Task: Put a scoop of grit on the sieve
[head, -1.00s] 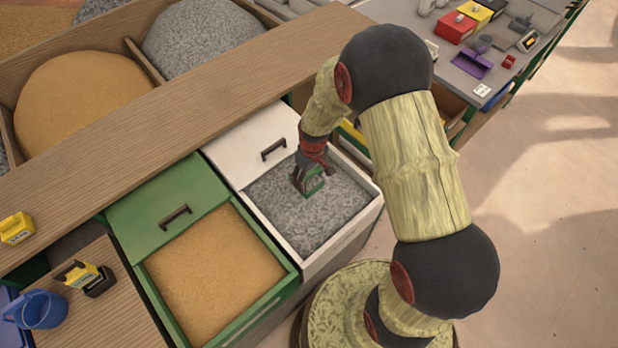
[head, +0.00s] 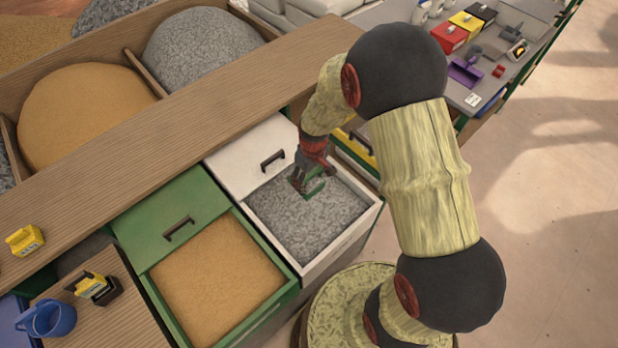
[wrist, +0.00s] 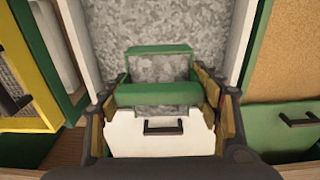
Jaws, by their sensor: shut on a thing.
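My gripper (head: 304,180) is shut on a green scoop (head: 316,188), over the lid-side part of the white bin (head: 334,252) of grey grit (head: 305,216). The wrist view shows the green scoop (wrist: 152,94) between my fingers, with grey grit texture inside its rim. I cannot tell whether that grit lies in the scoop or is the bed behind it. The grit surface (wrist: 190,20) fills the top of the wrist view.
A green bin (head: 180,320) of tan sand (head: 215,275) stands left of the white bin. A wooden ledge (head: 180,125) runs behind both. A yellow-edged bin (wrist: 45,100) lies on the other side. A bench (head: 480,58) with a purple dustpan (head: 465,72) stands at upper right.

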